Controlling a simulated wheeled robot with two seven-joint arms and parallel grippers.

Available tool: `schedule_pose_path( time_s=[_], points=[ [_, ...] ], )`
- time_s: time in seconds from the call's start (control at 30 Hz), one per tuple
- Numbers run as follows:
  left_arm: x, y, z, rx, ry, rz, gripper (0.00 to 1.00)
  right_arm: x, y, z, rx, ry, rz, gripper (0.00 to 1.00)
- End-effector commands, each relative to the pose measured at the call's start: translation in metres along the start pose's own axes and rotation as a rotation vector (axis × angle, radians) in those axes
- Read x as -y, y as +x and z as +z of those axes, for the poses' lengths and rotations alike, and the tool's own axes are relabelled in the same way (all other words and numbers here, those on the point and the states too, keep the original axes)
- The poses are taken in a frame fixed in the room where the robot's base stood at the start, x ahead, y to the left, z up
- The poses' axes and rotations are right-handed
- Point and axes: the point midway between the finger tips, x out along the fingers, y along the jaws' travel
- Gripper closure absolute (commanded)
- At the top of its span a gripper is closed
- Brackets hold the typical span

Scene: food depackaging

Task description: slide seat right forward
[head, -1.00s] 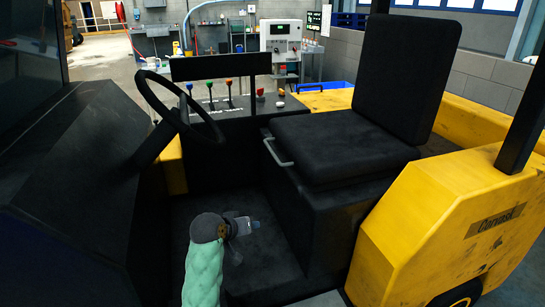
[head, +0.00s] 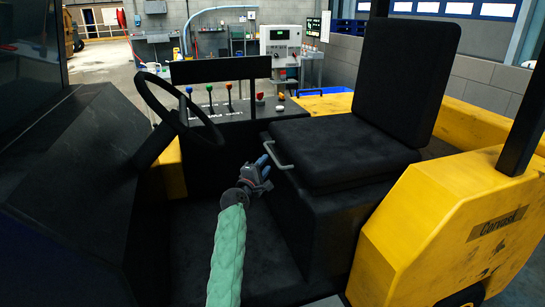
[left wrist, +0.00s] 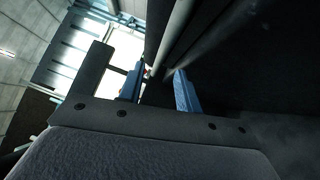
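The black seat (head: 340,150) has a flat cushion and an upright backrest (head: 405,75). A light grey bar handle (head: 284,164) sticks out from the left front edge of the cushion. My left gripper (head: 265,160) is just left of the handle, with its fingertips close to it. In the left wrist view the two blue fingers (left wrist: 160,88) are spread apart, and a grey bar (left wrist: 172,35) runs beyond and between them. I cannot tell whether they touch it. My right gripper is not in view.
A steering wheel (head: 178,108) is on the left. A console (head: 225,108) with coloured levers stands ahead of the seat. The yellow body (head: 440,225) bounds the right side. The dark floor (head: 195,235) below my left arm is clear.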

Motion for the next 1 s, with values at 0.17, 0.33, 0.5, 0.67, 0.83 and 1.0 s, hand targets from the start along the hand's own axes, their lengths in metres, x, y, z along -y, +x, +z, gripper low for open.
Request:
schedule_pose_path(
  time_s=[0.17, 0.33, 0.5, 0.67, 0.83, 1.0],
  points=[
    [-0.002, 0.027, 0.001, 0.002, 0.002, -0.001, 0.66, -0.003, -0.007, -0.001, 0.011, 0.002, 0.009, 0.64],
    [-0.001, 0.05, 0.001, 0.002, 0.003, -0.002, 0.66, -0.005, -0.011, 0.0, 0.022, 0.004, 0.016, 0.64],
    [0.0, 0.063, 0.001, 0.002, 0.004, -0.003, 0.66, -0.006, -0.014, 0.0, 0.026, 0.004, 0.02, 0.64],
    [0.001, 0.066, 0.001, 0.002, 0.003, -0.003, 0.66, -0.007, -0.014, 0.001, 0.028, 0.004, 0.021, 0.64],
    [0.001, 0.066, 0.001, 0.002, 0.004, -0.003, 0.66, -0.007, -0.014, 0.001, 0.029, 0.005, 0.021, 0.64],
    [0.001, 0.066, 0.001, 0.002, 0.004, -0.003, 0.95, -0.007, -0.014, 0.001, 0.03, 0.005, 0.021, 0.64]
  ],
)
